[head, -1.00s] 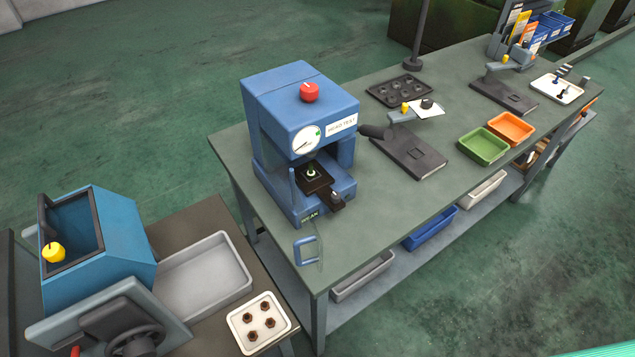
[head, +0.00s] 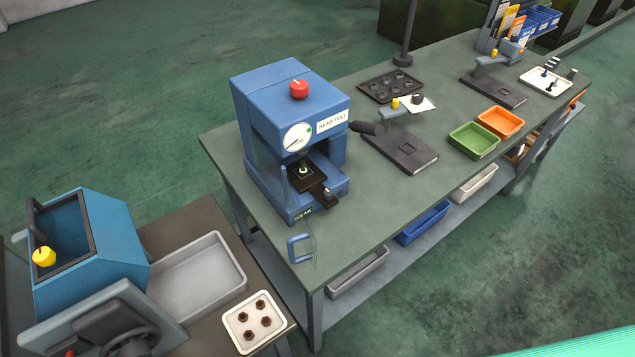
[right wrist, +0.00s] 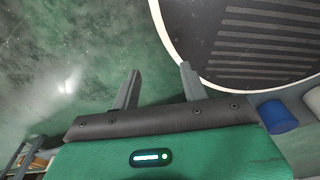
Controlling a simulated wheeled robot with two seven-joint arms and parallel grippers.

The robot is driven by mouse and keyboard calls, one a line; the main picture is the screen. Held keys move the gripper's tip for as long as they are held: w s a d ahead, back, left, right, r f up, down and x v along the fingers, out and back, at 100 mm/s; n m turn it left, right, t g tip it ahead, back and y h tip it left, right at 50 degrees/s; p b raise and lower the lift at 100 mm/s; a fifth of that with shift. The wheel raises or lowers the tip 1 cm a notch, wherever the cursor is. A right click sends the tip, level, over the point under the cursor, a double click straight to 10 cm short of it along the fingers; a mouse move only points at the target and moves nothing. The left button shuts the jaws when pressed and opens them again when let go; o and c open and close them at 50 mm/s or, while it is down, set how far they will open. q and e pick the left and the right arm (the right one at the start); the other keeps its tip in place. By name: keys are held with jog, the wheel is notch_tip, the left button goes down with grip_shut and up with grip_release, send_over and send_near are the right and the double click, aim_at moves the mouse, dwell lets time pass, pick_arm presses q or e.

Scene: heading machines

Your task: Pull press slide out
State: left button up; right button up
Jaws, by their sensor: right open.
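The blue press (head: 288,110) labelled HEAD TEST stands on the near left part of the grey-green bench, with a red knob on top and a round gauge in front. Its black slide (head: 308,180) sits low in the press opening, with a small greenish part on it and a handle (head: 325,196) at its front right end. My right gripper (right wrist: 157,85) shows in the right wrist view, its two fingers apart with nothing between them. It is over the floor, away from the press. My left gripper is not in view.
A blue clear-guard handle (head: 299,248) is at the bench's front edge. A grey tray (head: 240,268) and a white tray (head: 235,340) lie on the lower left table, beside a blue machine (head: 95,235). Green (head: 474,141) and orange (head: 500,122) bins stand farther right.

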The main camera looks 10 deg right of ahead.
jog(key=w+a+r+t+b, duration=0.15)
jog(key=w+r, duration=0.25)
jog(key=w, duration=0.5)
jog(key=w+a+r+t, duration=0.1)
jog(key=w+r+t, duration=0.1)
jog(key=w+r, duration=0.45)
jog(key=t+y+b, duration=0.2)
jog(key=t, duration=0.5)
send_near(331, 196)
jog(key=s+d+f, duration=0.5)
jog(key=d+f, duration=0.2)
jog(key=f, duration=0.5)
jog(key=w+a+r+n+t+y, duration=0.2)
jog(key=w+a+r+t+y, duration=0.25)
jog(key=r, duration=0.35)
jog(key=p+x, duration=0.1)
jog(key=x, duration=0.3)
jog(key=p+x, duration=0.1)
jog(key=x, duration=0.3)
jog(key=p+x, duration=0.1)
jog(key=x, duration=0.4)
jog(key=shift+a+f, duration=0.2)
jog(key=shift+f, duration=0.1)
jog(key=shift+c, duration=0.5)
grip_shut()
jog(key=shift+s+d, duration=0.1)
jog(key=shift+s, duration=0.05)
